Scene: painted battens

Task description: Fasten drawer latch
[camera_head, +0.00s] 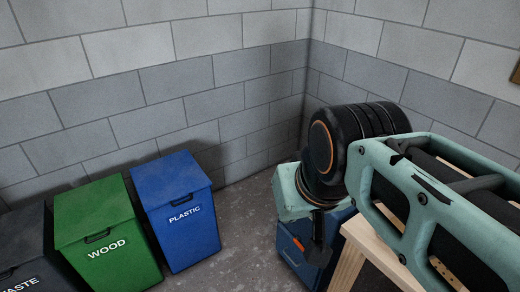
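No drawer latch can be made out for certain. A blue box-like thing (292,262) with a small orange part on its front stands beneath my arm at the lower right, mostly hidden by the arm and by a wooden bench. I cannot tell whether it has a drawer or a latch. My teal and black arm reaches in from the right. A dark part at its far end, which looks like my gripper (318,246), hangs down in front of the blue thing. Its fingers cannot be told apart, and I cannot tell whether it touches anything.
A pale wooden bench edge (352,262) lies under my arm. A blue PLASTIC bin (180,228), a green WOOD bin (106,262) and a dark waste bin (30,245) stand in a row at left, lids closed. Grey block walls meet behind. Bare floor (235,245) lies between bins and bench.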

